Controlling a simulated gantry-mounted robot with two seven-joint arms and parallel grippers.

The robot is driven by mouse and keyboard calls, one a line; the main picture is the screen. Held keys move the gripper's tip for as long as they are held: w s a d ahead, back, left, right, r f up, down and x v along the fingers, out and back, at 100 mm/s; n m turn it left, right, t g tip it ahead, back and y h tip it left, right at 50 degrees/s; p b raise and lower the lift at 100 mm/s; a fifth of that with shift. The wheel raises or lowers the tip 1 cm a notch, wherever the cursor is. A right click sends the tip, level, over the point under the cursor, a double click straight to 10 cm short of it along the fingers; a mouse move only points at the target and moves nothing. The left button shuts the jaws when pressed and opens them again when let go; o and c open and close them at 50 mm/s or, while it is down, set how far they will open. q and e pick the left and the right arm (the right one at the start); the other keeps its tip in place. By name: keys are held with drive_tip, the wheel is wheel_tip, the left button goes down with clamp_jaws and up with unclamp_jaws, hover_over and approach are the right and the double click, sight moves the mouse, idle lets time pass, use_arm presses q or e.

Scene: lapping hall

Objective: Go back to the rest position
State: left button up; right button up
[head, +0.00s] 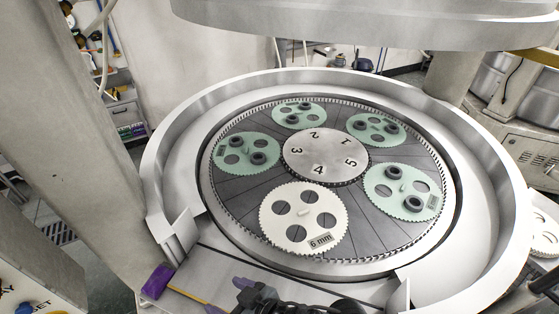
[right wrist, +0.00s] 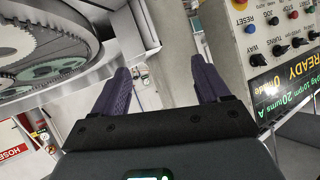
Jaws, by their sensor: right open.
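My right gripper (head: 228,296) is at the bottom edge of the head view, in front of the lapping machine's front rim. Its dark purple fingers point left and it looks empty. In the right wrist view its two fingers (right wrist: 168,88) stand wide apart with nothing between them. My left gripper is not in view. The round lapping plate (head: 385,235) carries several geared carrier discs around a numbered centre hub (head: 325,158). The white carrier (head: 303,218), marked 6 mm, lies at the front with empty holes. The green carriers (head: 247,153) hold dark rings.
A grey raised rim (head: 165,150) surrounds the plate, and a large upper disc (head: 370,22) hangs above. A purple block (head: 157,281) sits at the front left edge. The right wrist view shows a control panel (right wrist: 270,40) with buttons and a display. White toothed discs (head: 545,235) lie at right.

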drive_tip(key=s+d+f+m+t+h+p, duration=0.1)
drive_tip(key=d+f+m+h, duration=0.2)
drive_tip(key=d, duration=0.6)
drive_tip(key=s+d+f+m+t+h+p, duration=0.1)
drive_tip(key=d+m+h, duration=0.25)
drive_tip(key=d, duration=0.55)
drive_tip(key=s+d+f+g+h, duration=0.2)
drive_tip(key=s+d+f, duration=0.1)
drive_tip(key=s+d, duration=0.3)
drive_tip(key=s+d+f+m+g+h+p, duration=0.1)
drive_tip(key=s+d+f+g+h, duration=0.1)
drive_tip(key=s+d, duration=0.4)
drive_tip(key=shift+s+d+f+g, duration=0.3)
drive_tip(key=shift+d+f, duration=0.55)
drive_tip(key=shift+d, duration=0.4)
drive_tip(key=shift+w, duration=0.1)
